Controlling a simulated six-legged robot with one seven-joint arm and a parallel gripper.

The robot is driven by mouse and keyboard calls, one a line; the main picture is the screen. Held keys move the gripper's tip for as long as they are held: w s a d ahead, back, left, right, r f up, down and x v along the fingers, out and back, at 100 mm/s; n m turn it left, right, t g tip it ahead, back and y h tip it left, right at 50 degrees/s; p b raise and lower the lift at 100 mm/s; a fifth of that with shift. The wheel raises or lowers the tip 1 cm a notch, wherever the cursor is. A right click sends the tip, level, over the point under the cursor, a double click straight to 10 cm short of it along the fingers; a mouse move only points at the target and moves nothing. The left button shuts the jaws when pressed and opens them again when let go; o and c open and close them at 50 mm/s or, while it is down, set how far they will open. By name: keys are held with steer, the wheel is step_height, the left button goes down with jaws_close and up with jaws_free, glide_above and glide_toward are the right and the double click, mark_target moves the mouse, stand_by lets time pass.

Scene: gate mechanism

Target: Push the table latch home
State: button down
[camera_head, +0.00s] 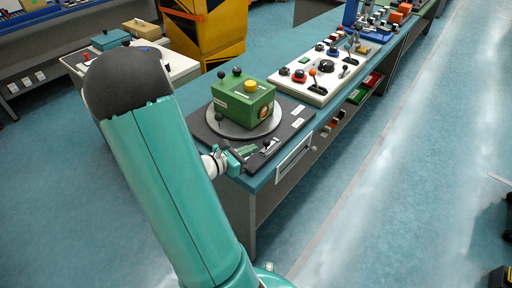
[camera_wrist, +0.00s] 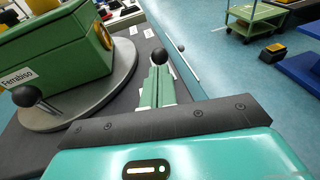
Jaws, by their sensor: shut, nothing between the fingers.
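The table latch (camera_head: 268,147) is a small bolt with a black knob, on the dark base plate (camera_head: 290,133) beside the round turntable. My gripper (camera_head: 241,156) is low over the plate's near corner, just left of the latch in the head view. In the wrist view the closed green fingers of my gripper (camera_wrist: 158,72) point at a black ball knob (camera_wrist: 160,56) just beyond their tips. I cannot tell whether they touch it. The latch's bolt is mostly hidden behind the fingers there.
A green box (camera_head: 243,100) with black knobs stands on the grey turntable (camera_head: 216,124). Another black knob (camera_wrist: 25,96) sticks out at left in the wrist view. A white control panel (camera_head: 318,82) with levers is farther along the bench.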

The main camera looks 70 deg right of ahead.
mark_target(266, 146)
steer(key=shift+x, duration=1.45)
steer(key=d, duration=0.1)
steer(key=s+d, duration=0.1)
steer(key=d, duration=0.1)
steer(key=shift+s+d, duration=0.25)
steer(key=shift+d, duration=0.1)
steer(key=shift+d+r, duration=0.1)
steer(key=shift+s, duration=0.1)
